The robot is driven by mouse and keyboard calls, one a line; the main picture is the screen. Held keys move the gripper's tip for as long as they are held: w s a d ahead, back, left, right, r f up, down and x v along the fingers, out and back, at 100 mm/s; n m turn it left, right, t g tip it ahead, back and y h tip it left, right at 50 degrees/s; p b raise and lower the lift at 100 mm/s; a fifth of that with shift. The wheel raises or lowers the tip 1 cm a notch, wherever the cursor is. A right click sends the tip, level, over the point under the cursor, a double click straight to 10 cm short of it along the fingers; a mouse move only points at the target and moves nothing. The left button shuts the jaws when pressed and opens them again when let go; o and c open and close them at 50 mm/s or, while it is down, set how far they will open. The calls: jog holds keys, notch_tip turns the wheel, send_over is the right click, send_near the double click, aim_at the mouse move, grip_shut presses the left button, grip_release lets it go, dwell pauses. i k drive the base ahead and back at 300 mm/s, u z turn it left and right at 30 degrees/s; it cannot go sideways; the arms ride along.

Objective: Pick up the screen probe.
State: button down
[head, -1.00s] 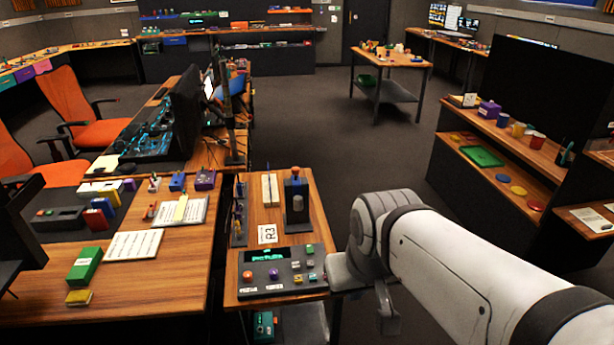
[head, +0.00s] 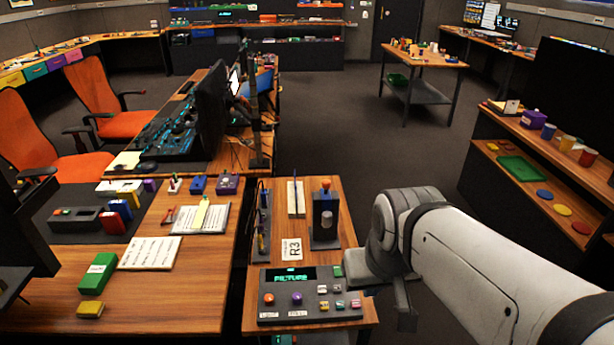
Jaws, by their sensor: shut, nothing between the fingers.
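I cannot tell for sure which thing is the screen probe. Several slim tools stand in a dark rack (head: 263,222) along the left edge of the small wooden side table, too small to make out. Beside them are a pale upright strip (head: 296,199) and a black block with an orange-red top (head: 326,216). The control panel (head: 306,298) at the table's front shows green text reading PICTURE. My gripper (head: 406,318) hangs at the end of my arm, right of the panel and clear of the table. It looks shut and empty; its fingertips are hard to make out.
A long desk (head: 160,305) with a monitor, green and yellow blocks and paper sheets stands at the left. A dark shelf unit (head: 500,215) with cups and discs is at the right. Open floor (head: 345,125) lies between, up to a small table (head: 425,60).

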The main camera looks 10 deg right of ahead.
aim_at(326, 214)
jog(key=i, duration=0.6)
jog(key=z, duration=0.35)
jog(key=k, duration=0.2)
jog(key=z, duration=0.8)
